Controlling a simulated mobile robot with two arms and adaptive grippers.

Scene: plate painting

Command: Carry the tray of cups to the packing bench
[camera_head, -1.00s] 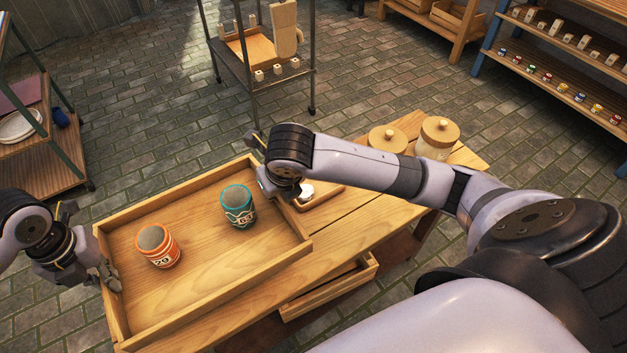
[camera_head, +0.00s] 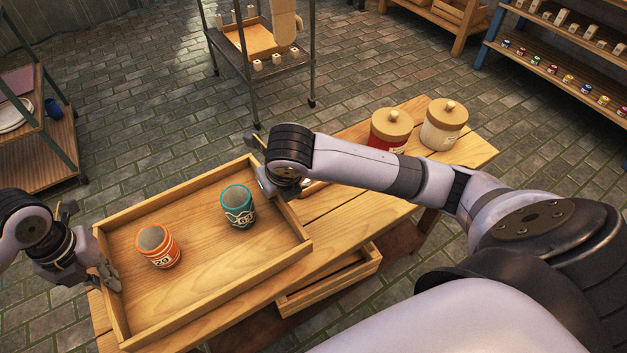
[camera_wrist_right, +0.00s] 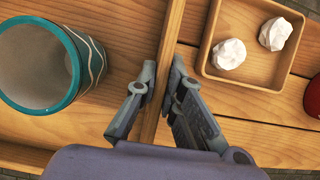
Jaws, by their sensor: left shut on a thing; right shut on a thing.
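The wooden tray (camera_head: 192,297) is held between my two arms in the head view, above or at the near end of a wooden table. An orange-banded cup (camera_head: 158,247) and a teal-rimmed cup (camera_head: 238,208) stand upright in it. My left gripper (camera_head: 108,276) is shut on the tray's left wall. My right gripper (camera_head: 268,186) is at the tray's right wall. In the right wrist view, my right gripper (camera_wrist_right: 158,88) has its fingers on either side of the tray wall (camera_wrist_right: 170,45), shut on it, with the teal cup (camera_wrist_right: 80,65) beside it.
The table (camera_head: 335,205) carries a red jar (camera_head: 388,140) and a cream jar (camera_head: 442,132) with wooden lids. A small tray (camera_wrist_right: 270,82) with white lumps lies right of the held tray. A metal rack (camera_head: 250,80) and shelves (camera_head: 560,62) stand behind. Tiled floor is open between them.

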